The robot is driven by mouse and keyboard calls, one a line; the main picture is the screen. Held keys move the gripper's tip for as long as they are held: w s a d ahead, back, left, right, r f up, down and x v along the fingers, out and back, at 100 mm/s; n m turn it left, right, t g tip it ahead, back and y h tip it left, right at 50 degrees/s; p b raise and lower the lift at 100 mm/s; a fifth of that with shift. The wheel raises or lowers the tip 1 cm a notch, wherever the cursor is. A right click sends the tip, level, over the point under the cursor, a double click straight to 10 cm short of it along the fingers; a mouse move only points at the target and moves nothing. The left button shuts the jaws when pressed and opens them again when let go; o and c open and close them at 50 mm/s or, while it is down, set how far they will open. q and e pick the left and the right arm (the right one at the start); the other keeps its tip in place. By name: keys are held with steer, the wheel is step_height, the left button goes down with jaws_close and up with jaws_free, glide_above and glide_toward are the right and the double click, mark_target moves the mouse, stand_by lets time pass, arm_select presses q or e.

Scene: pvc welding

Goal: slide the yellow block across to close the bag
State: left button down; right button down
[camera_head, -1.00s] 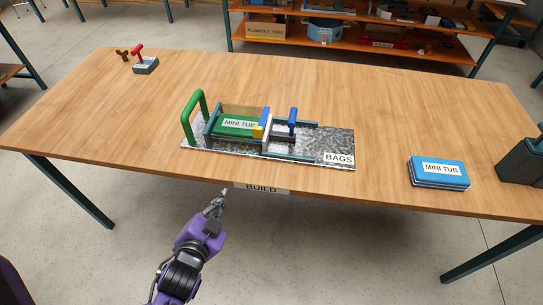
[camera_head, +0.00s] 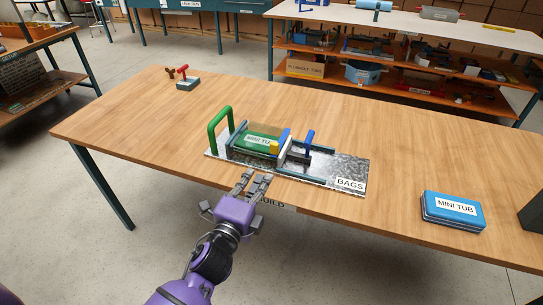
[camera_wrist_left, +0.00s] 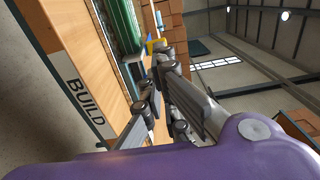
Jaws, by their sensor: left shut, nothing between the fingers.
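My left gripper (camera_head: 254,181) is shut and empty. It is at the table's front edge, in front of the fixture and apart from the yellow block. Its fingers fill the middle of the left wrist view (camera_wrist_left: 156,72). My right gripper is not in view.
The fixture's speckled plate (camera_head: 318,180) is labelled BAGS. A green handle (camera_head: 213,130) stands at its left and a blue handle (camera_head: 309,138) at its right. A blue MINI TUB box (camera_head: 452,210) lies on the right.

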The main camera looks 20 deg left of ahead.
arm_select(q)
glide_toward(280, 140)
steer(key=s+r, duration=0.1)
steer(key=d+r, duration=0.1)
steer(key=r, duration=0.1)
steer(key=shift+s+p, duration=0.3)
steer(key=shift+s, duration=0.1)
steer(key=shift+w+d+f, duration=0.1)
steer(key=shift+w, duration=0.3)
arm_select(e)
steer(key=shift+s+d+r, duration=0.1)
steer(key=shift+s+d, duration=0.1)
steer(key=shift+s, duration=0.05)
